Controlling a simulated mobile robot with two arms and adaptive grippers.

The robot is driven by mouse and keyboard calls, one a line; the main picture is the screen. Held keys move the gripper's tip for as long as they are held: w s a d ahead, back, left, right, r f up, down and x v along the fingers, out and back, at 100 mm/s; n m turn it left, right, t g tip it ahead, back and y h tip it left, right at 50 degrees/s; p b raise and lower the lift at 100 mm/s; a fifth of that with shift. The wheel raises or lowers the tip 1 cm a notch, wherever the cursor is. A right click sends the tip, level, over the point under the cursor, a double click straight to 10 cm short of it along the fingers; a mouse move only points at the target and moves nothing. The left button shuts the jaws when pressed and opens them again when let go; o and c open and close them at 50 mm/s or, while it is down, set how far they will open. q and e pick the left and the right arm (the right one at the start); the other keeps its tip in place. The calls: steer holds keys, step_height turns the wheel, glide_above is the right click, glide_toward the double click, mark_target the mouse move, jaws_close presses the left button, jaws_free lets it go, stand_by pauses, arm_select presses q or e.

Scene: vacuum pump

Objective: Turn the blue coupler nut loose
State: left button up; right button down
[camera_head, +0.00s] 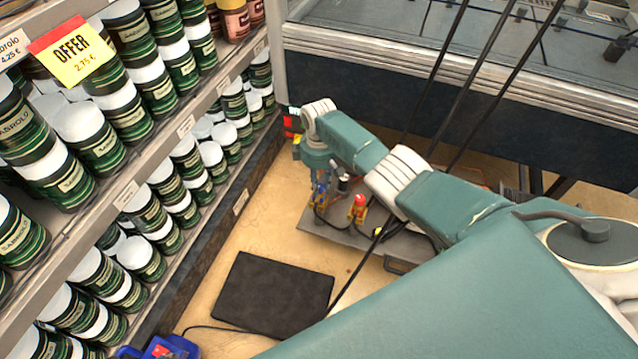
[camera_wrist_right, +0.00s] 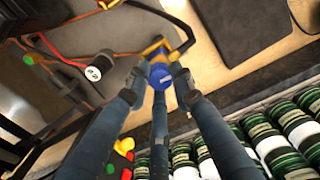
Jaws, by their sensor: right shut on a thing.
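The blue coupler nut (camera_wrist_right: 160,77) shows in the right wrist view, below a yellow fitting (camera_wrist_right: 154,50) with a black hose. My right gripper (camera_wrist_right: 158,90) has its dark blue-grey fingers closed around the nut from several sides. In the head view my right gripper (camera_head: 320,180) points down at the left end of the grey pump plate (camera_head: 345,237). The nut is small there and partly hidden by the fingers. My left gripper is not in view.
A red-capped yellow fitting (camera_head: 358,207) stands close to the right of my gripper. Black hoses cross the plate. Shelves of green cans (camera_head: 70,255) line the left side. A dark mat (camera_head: 272,294) lies on the floor in front.

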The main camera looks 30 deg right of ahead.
steer(key=shift+n, duration=0.9)
steer(key=c, duration=1.5)
jaws_free()
step_height(320, 180, up, 12)
steer(key=shift+r, duration=0.1)
